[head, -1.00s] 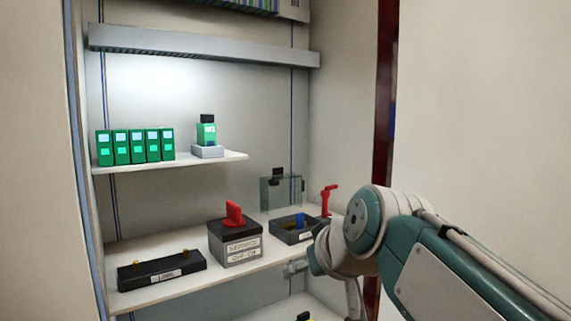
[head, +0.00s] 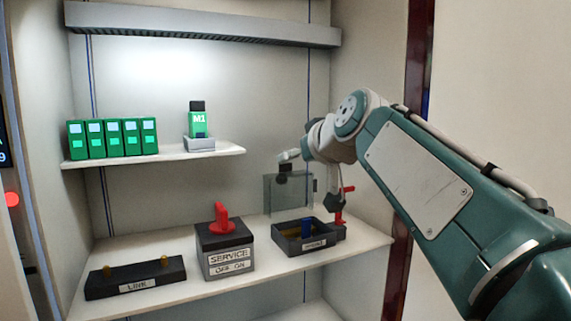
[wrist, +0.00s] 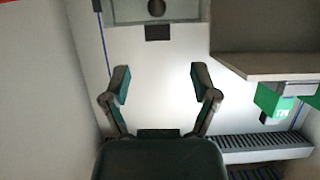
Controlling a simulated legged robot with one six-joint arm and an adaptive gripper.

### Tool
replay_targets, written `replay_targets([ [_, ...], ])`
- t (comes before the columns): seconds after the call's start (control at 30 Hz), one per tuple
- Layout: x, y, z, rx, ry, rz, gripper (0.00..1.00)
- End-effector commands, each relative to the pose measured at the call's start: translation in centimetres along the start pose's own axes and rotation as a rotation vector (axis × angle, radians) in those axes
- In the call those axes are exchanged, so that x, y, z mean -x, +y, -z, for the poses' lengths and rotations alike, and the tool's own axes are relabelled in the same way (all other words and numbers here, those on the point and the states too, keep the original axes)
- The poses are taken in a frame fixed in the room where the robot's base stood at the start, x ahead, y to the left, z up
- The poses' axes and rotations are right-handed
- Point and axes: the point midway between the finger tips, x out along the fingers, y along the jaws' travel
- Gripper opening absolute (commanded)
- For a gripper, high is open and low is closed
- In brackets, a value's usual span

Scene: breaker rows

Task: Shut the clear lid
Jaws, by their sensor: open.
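The clear lid (head: 282,196) stands upright, open, at the back of a dark open box (head: 290,248) on the lower shelf. A black tab sits at its top edge. In the wrist view the lid (wrist: 130,12) is at the top edge, with the black tab (wrist: 157,33) hanging below it in the picture. My gripper (head: 312,178) is open and empty, near the lid's top in the head view. In the wrist view my gripper's fingers (wrist: 160,82) are spread apart with the tab beyond them, not between them. Contact with the lid is not visible.
A red lever (head: 341,205) stands right of the box. Left of it are the service switch (head: 228,262) with a red handle and the link block (head: 135,278). The upper shelf (head: 225,153) holds several green modules (head: 112,139) and the M1 module (head: 198,124).

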Motion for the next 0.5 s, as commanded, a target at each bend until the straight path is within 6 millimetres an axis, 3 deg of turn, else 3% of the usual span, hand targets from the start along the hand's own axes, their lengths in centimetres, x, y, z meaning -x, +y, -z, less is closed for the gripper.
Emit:
replay_targets([
  [0.23,-4.5,-0.1,-0.1,-0.001,-0.002,0.002,0.77],
  [0.5,-6.5,0.0,0.0,0.000,0.000,0.000,0.77],
])
